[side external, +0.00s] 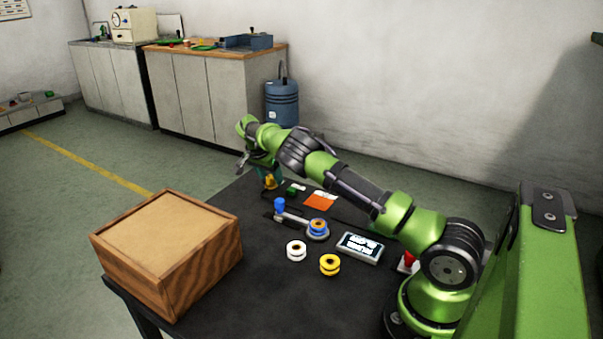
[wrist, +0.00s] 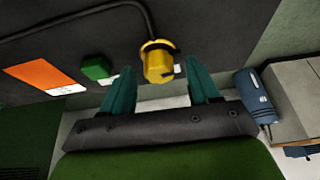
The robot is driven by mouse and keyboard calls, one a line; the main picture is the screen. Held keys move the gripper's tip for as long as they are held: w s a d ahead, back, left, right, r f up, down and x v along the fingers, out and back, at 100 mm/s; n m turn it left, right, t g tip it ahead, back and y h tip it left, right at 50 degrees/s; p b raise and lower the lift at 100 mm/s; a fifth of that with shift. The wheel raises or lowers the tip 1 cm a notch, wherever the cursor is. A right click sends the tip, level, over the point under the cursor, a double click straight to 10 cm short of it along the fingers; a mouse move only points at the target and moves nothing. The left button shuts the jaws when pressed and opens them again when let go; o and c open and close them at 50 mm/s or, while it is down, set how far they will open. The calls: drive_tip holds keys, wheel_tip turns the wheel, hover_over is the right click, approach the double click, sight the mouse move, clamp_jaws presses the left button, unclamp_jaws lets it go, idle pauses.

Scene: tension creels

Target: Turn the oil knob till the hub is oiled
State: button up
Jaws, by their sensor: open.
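A yellow knob (wrist: 157,63), which I take for the oil knob, stands on the dark table with a black band on it. In the wrist view it is between and just beyond the two teal fingertips of my gripper (wrist: 164,78). My gripper is open, with a gap on each side of the knob. In the side view the knob (side external: 270,182) is small and partly covered by my gripper (side external: 267,176). A blue spool with an orange top (side external: 318,227) sits on a grey round base with a lever. This may be the hub; I cannot see oil on it.
A green block (wrist: 97,68) and an orange card (wrist: 42,75) lie left of the knob in the wrist view. A display box (side external: 360,248), a white spool (side external: 296,250), a yellow spool (side external: 329,264) and a wooden box (side external: 168,235) stand nearer the camera.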

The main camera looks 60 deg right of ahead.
drive_tip(key=v, duration=1.7)
drive_tip(key=shift+f, duration=0.1)
drive_tip(key=s+a+r+n+t+y, duration=0.3)
drive_tip(key=s+a+n, duration=0.4)
drive_tip(key=s+a, duration=0.5)
drive_tip(key=s+a+r+n+t+y, duration=0.3)
drive_tip(key=s+a+n, duration=0.4)
drive_tip(key=s+a, duration=0.5)
drive_tip(key=s+r+t, duration=0.1)
drive_tip(key=s, duration=0.7)
drive_tip(key=shift+a, duration=0.15)
